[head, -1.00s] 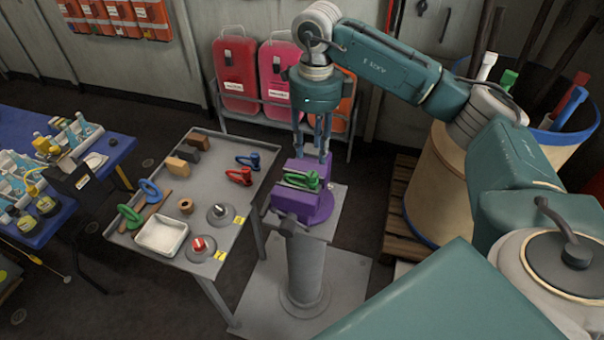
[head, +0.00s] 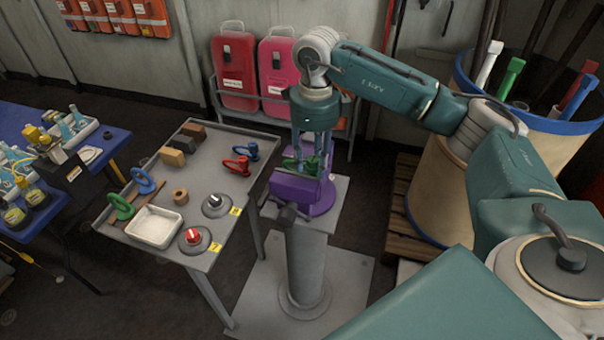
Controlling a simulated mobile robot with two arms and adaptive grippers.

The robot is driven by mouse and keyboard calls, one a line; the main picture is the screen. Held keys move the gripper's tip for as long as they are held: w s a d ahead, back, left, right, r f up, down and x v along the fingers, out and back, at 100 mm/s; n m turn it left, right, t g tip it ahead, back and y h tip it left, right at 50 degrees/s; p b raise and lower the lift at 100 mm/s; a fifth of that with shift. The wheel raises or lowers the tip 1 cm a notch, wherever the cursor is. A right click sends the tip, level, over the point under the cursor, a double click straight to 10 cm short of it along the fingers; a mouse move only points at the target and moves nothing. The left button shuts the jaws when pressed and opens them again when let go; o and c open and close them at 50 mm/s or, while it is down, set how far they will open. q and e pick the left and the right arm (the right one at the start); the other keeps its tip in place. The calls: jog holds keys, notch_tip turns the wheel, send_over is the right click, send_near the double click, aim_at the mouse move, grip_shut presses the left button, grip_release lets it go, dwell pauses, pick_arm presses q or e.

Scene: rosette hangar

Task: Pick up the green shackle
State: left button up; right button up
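The green shackle (head: 309,166) is at the top of the purple vise (head: 295,190), which stands on a grey pedestal. The fingers and part of the vise hide some of the shackle, so I cannot tell whether it lies loose in the jaws. My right gripper (head: 313,160) points straight down over the vise. Its two fingers are apart, with the shackle between or just behind their tips. I cannot see clear contact. My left gripper is not in view.
A grey table (head: 210,185) to the left holds a red shackle (head: 237,166), a blue shackle (head: 247,151), a white tray (head: 154,227) and several small items. Pink cases (head: 279,72) stand behind. A barrel of tools (head: 440,180) stands to the right.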

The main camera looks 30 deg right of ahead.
grip_shut()
jog(key=shift+r, duration=0.15)
jog(key=shift+r+p, duration=2.8)
jog(key=shift+r, duration=1.4)
jog(key=shift+f, duration=0.1)
jog(key=shift+w, duration=0.15)
